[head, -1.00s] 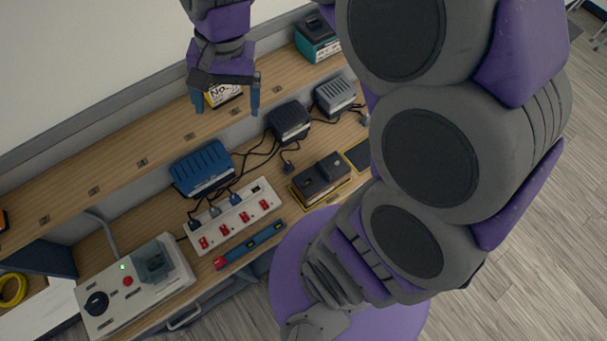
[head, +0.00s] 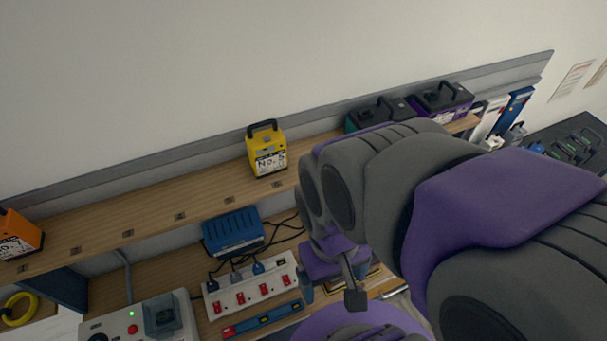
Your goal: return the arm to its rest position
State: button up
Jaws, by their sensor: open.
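My arm (head: 385,190), grey and purple, is folded in front of me at the right of the head view. My gripper (head: 332,288) hangs below the folded links, over the lower bench just right of the white power strip. Its two fingers are apart, and I see nothing held between them. Part of the gripper's upper body is hidden behind the arm links.
A yellow No. 5 battery (head: 266,150) stands upright on the upper shelf (head: 150,210). An orange battery (head: 18,234) is far left; a purple one (head: 440,100) stands right. The bench holds a blue charger (head: 233,232), power strip (head: 250,287) and tester (head: 145,325).

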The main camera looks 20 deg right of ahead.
notch_tip(320, 180, down, 20)
jog(key=b, duration=2)
jog(key=shift+f, duration=0.2)
